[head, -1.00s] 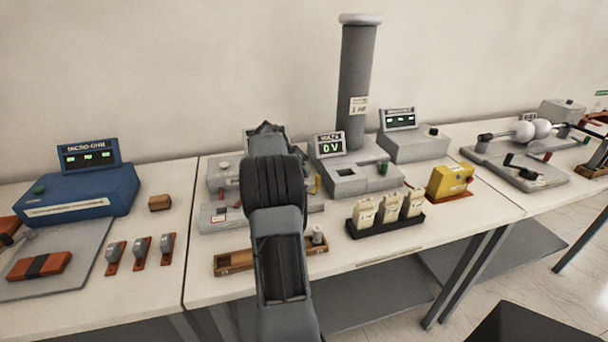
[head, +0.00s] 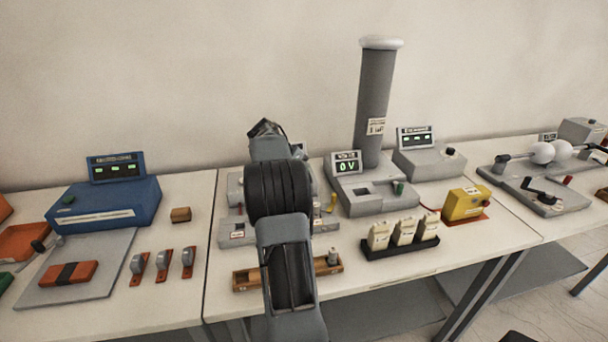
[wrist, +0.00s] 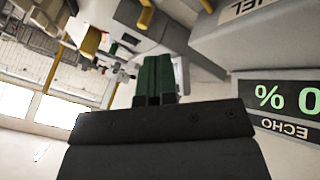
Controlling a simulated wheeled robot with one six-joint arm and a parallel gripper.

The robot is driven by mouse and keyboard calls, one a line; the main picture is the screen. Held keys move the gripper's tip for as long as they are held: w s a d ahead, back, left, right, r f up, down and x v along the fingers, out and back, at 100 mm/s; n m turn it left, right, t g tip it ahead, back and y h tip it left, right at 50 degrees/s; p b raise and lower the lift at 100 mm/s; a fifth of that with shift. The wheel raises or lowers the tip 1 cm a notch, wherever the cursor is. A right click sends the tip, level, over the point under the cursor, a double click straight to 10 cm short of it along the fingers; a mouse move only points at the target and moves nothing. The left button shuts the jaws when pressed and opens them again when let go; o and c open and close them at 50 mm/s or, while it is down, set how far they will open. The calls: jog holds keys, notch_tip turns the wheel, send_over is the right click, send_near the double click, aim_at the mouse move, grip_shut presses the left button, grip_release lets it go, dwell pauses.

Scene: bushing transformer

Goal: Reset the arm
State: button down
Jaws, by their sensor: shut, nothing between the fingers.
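My arm (head: 280,192) rises in the middle of the head view, bent up in front of the bench. Its far end (head: 267,140) points toward the wall, and the gripper itself is hidden there behind the arm. In the wrist view my gripper (wrist: 158,62) shows as two dark green fingers close together, with nothing held between them. To its right, close by, is a grey device with a green display (wrist: 285,97) reading "0 %" and a label "ECHO", seen tilted. I cannot tell whether the gripper touches anything.
The bench holds a blue micro-ohm meter (head: 105,203), a tall grey bushing column (head: 373,110), a yellow box (head: 464,203), a black tray of bottles (head: 400,246) and a wooden tray (head: 250,279). A grey device partly hides behind my arm. The air above the bench's left part is clear.

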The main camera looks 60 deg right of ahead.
dwell(0.3)
jog(key=w+a+r+n+t, duration=0.1)
jog(key=a+n+t, duration=0.15)
jog(key=a, duration=0.65)
jog(key=w+a+r+n+t+y, duration=0.1)
jog(key=a+n, duration=0.3)
jog(key=a, duration=0.4)
jog(key=w+a+r+n+t, duration=0.15)
jog(key=a+n, duration=0.25)
jog(key=a, duration=0.5)
jog(key=s+a+f+n+t+y, duration=0.2)
jog(key=s+a+n, duration=0.2)
jog(key=a, duration=0.5)
jog(key=s+a+f+n+t+y, duration=0.2)
jog(key=s+a+f+n, duration=0.1)
jog(key=s+a, duration=0.3)
jog(key=a, duration=0.2)
jog(key=shift+s+a+f+n, duration=0.15)
jog(key=shift+a+f+n, duration=0.2)
jog(key=shift+a, duration=0.05)
jog(key=shift+d, duration=0.1)
